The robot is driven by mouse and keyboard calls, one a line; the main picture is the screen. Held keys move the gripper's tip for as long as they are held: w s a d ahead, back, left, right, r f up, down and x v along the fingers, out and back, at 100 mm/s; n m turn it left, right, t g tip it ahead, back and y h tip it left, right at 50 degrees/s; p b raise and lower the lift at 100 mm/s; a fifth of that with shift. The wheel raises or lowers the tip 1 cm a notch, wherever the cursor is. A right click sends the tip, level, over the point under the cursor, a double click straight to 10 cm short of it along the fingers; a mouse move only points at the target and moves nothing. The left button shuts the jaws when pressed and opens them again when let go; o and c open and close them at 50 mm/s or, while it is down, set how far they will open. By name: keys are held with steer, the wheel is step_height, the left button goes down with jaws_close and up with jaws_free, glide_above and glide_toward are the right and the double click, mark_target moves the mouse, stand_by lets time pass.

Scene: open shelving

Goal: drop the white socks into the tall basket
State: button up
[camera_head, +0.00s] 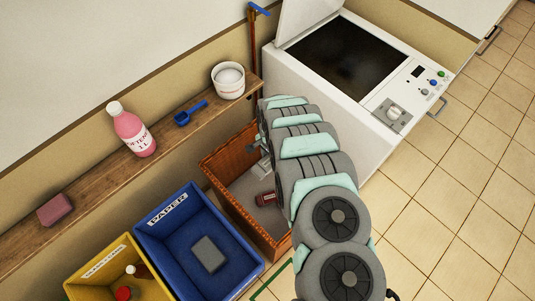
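The tall basket (232,210) is brown and woven with a grey inside, and stands below the wooden shelf in the middle of the view. My arm reaches over its right side. My gripper (259,164) is at the basket's far right part, small and partly hidden by my arm. I cannot tell whether its fingers are open or shut, or whether they hold anything. I cannot make out the white socks; they may be hidden behind my arm. A dark red item with a label (266,198) lies inside the basket.
The wooden shelf (100,186) holds a pink detergent bottle (132,130), a blue scoop (190,113), a white tub (228,80) and a reddish block (55,209). A blue paper bin (232,262) and yellow bin (85,280) stand left of the basket. An open-lidded white washer (290,84) stands behind.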

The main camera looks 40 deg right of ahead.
step_height(320, 180, down, 6)
steer(key=b, duration=0.4)
steer(key=shift+a+r, duration=0.1)
steer(key=shift+r, duration=0.05)
steer(key=o, duration=1.4)
steer(key=shift+o, duration=0.2)
steer(key=shift+r, duration=0.15)
step_height(320, 180, up, 11)
steer(key=shift+f+p, duration=0.15)
steer(key=shift+p, duration=0.85)
steer(key=shift+s, duration=0.1)
